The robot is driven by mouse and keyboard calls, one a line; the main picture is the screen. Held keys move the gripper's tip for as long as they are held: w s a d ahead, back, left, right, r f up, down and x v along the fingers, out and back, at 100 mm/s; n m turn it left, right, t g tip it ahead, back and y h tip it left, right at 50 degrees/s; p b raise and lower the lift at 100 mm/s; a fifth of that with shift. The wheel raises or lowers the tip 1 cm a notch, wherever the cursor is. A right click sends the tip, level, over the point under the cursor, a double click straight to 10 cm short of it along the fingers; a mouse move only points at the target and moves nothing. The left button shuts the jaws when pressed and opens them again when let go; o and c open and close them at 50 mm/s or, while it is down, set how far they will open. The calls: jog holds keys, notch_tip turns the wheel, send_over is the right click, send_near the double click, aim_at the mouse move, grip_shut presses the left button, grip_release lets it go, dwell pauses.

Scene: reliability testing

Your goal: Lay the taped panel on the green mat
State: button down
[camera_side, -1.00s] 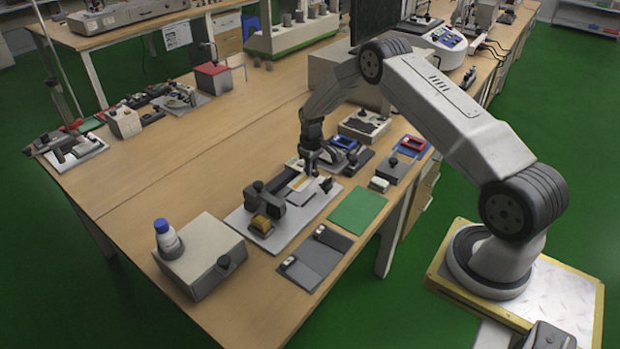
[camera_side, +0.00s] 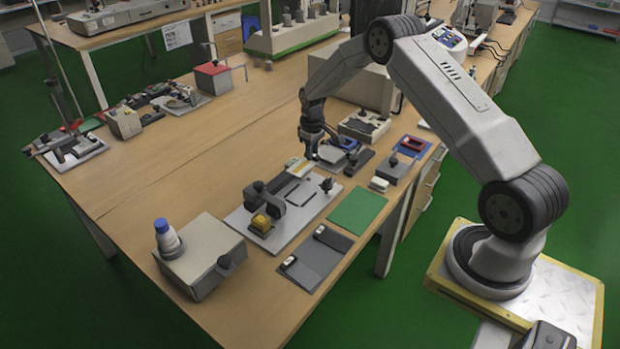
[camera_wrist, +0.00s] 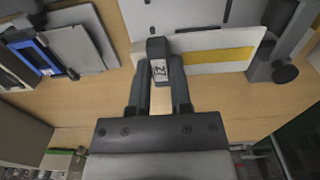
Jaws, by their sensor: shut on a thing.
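The taped panel is a flat white plate with a yellow strip (camera_wrist: 215,56); it is in the middle of the wrist view and shows in part in the side view (camera_side: 298,165). My gripper (camera_side: 313,152) is shut on it near one end, with its fingers also seen in the wrist view (camera_wrist: 160,65). The panel appears held above the far end of the grey fixture plate (camera_side: 302,213). The green mat (camera_side: 357,210) lies flat and bare to the right of the fixture plate, apart from my gripper.
A dark grey tray (camera_side: 320,261) lies in front of the mat. A box with a blue-capped bottle (camera_side: 165,235) stands at the front left. A blue-framed device (camera_wrist: 40,50) and several small devices stand near my gripper. The table's middle left is clear.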

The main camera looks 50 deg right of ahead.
jog(key=s+d, duration=0.3)
jog(key=s, duration=0.4)
send_over(365, 201)
jog(key=shift+f, duration=1.55)
jog(key=shift+d+f, duration=0.1)
jog(key=shift+f, duration=1.55)
jog(key=shift+f, duration=0.2)
jog(key=shift+f, duration=1.95)
jog(key=shift+f, duration=0.3)
jog(key=shift+c, duration=2.3)
grip_release()
